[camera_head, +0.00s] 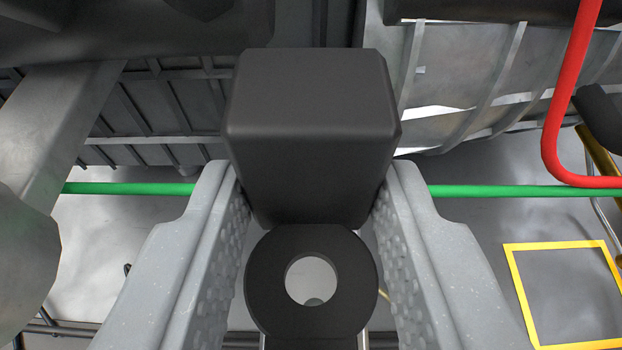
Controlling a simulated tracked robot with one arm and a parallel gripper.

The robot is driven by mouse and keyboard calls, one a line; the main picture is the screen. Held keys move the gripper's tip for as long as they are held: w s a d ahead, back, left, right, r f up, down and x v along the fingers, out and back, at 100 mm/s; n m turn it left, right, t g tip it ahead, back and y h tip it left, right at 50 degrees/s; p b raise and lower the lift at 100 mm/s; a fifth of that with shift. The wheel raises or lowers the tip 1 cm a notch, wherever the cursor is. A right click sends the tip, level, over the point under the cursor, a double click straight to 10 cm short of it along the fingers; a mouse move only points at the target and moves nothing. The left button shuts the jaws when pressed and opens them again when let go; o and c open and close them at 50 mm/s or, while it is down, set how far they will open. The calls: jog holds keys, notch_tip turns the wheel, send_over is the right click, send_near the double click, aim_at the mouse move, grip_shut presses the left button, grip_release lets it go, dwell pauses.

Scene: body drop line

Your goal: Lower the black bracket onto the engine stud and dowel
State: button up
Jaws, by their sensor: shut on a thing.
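The black bracket (312,100) is in the middle of the camera_head view, a thick block with a flat ring at its lower end. My gripper (312,205) is shut on the block, with one grey textured finger against each side. The ring sticks out toward the bottom of the picture between the fingers. Through its hole I see a pale surface and a small grey rounded shape (314,302) at the lower edge. I cannot tell whether this is the stud. I cannot make out the dowel, and the bracket hides what is directly behind it.
A green bar (500,191) crosses behind the bracket. A red bent tube (560,110) is at the right, above a yellow square outline (515,285). Ribbed grey metal (470,80) is at upper right, dark ribbed parts (150,105) at upper left. A grey beam (65,120) stands left.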

aim_at(315, 305)
jog(key=shift+b, duration=0.35)
jog(key=shift+f+b, duration=0.75)
jog(key=shift+f, duration=0.9)
jog(key=shift+r+b, duration=0.1)
jog(key=shift+b, duration=0.3)
jog(key=shift+s+f+b, duration=0.1)
jog(key=shift+f+b, duration=0.65)
jog(key=shift+f, duration=1.05)
dwell(0.5)
jog(key=shift+r, duration=0.1)
